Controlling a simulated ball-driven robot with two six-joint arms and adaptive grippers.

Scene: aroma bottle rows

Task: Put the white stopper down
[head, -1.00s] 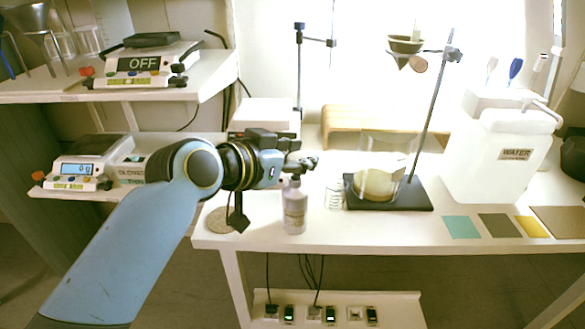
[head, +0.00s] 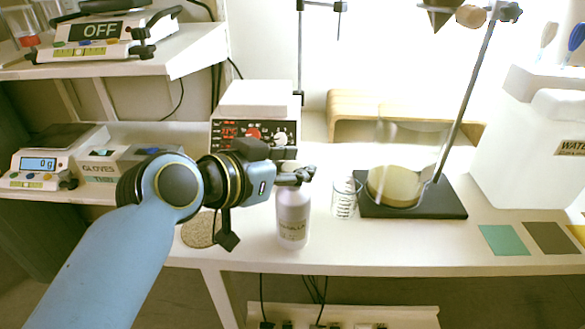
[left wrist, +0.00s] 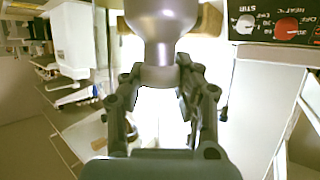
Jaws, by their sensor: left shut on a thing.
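The bottle labelled VANILLA (head: 293,215) is pale lavender and upright at the front of the white table. My left gripper (head: 297,176) reaches in from the left at the bottle's top. In the left wrist view the bottle's body (left wrist: 163,10) is at the top and narrows toward my fingers. My left gripper (left wrist: 160,85) is shut there on a pale collar-like piece, which I take as the white stopper (left wrist: 160,75). The stopper looks seated on the bottle's neck, mostly hidden by my fingers in the head view. My right gripper is not in view.
A hotplate (head: 255,118) stands behind my gripper. The table's front edge is close.

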